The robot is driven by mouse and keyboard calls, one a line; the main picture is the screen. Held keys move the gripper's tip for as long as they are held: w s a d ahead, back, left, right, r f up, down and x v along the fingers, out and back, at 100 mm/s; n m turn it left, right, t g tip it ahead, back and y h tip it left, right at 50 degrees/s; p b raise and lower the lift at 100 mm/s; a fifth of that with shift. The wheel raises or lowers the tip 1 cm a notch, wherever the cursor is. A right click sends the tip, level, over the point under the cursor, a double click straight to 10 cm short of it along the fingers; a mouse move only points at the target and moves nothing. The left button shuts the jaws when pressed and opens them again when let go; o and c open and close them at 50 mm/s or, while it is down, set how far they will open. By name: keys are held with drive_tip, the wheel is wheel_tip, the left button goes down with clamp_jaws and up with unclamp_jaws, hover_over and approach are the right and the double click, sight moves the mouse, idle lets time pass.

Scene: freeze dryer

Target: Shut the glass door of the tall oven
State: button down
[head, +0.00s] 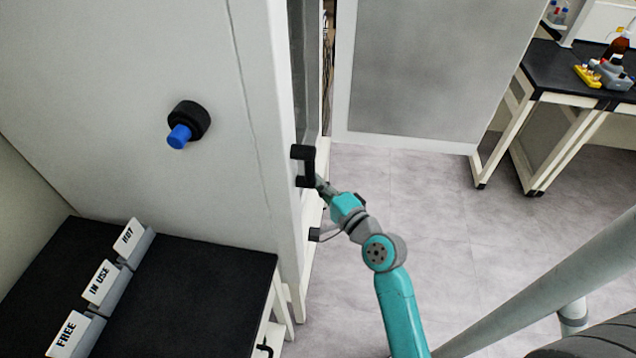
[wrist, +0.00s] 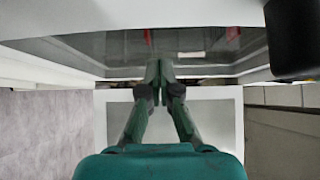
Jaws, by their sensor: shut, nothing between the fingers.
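The tall oven (head: 130,70) is the big white cabinet at the left of the head view. Its glass door (head: 308,75) shows at a steep slant along the right edge, with dark glass in a white frame; I cannot tell how wide a gap is left. A black door handle (head: 303,167) sticks out from it and shows large at the upper right of the wrist view (wrist: 292,38). My gripper (head: 321,184) is just right of the handle, partly hidden by it. In the wrist view my gripper (wrist: 159,82) is shut and empty, its tips at the glass; contact is unclear.
A grey white-framed panel (head: 430,70) stands behind. A black-topped bench (head: 560,75) with bottles is at the back right. A low black table (head: 190,300) with label stands is at the lower left. The floor (head: 420,200) between is clear.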

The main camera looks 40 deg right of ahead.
drive_tip(key=s+a, duration=0.1)
drive_tip(key=s, duration=1.1)
drive_tip(key=shift+a, duration=0.15)
drive_tip(key=shift+f, duration=0.1)
drive_tip(key=s+a+f+n+g+h, duration=0.1)
drive_tip(key=s+a+f+n+g, duration=0.3)
drive_tip(key=s+a+f, duration=0.45)
drive_tip(key=s+a+r+n+y, duration=0.1)
drive_tip(key=s+a+r+n, duration=0.1)
drive_tip(key=s+n, duration=0.5)
drive_tip(key=s+a+r+n+y, duration=0.1)
drive_tip(key=s+a+n, duration=0.4)
drive_tip(key=s+n, duration=0.3)
drive_tip(key=shift+a+r+t+y, duration=0.25)
drive_tip(key=shift+r+t+y, duration=0.15)
